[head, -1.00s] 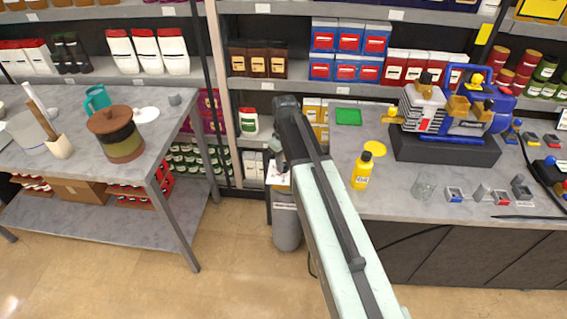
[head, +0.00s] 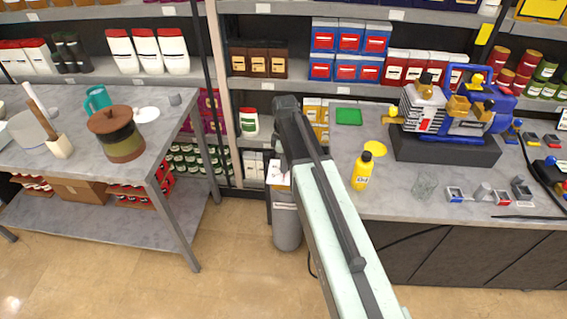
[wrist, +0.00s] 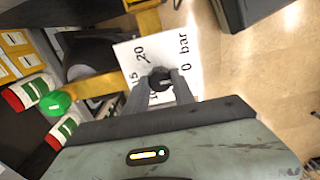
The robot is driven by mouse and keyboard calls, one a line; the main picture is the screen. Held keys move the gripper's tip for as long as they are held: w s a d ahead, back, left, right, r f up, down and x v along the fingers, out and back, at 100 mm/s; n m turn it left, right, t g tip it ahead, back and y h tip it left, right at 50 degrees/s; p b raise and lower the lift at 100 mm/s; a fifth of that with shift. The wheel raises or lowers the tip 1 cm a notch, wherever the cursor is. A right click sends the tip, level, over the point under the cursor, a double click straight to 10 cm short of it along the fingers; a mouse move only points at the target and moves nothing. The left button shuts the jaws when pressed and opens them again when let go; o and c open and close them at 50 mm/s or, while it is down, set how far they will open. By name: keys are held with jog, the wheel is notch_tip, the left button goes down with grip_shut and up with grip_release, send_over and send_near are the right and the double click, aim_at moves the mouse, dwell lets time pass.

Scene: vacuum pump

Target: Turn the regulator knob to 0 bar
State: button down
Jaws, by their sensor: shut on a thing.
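The regulator knob (wrist: 160,76) is a small dark knob in front of a white dial plate (wrist: 128,54) in the wrist view. Which mark the knob points to cannot be told. In the head view a bit of the white plate (head: 277,173) shows left of my arm; the knob and fingertips are hidden behind my arm there.
A grey cylinder (head: 286,230) stands below the plate, between the left table (head: 60,200) and the right counter (head: 400,195). Open floor lies in front.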

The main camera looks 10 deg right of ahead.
jog(key=shift+w, duration=0.15)
dwell(0.3)
jog(key=c, duration=1.1)
grip_release()
jog(key=shift+o, duration=0.2)
notch_tip(320, 180, up, 8)
jog(key=p, duration=0.8)
jog(key=shift+f, duration=0.1)
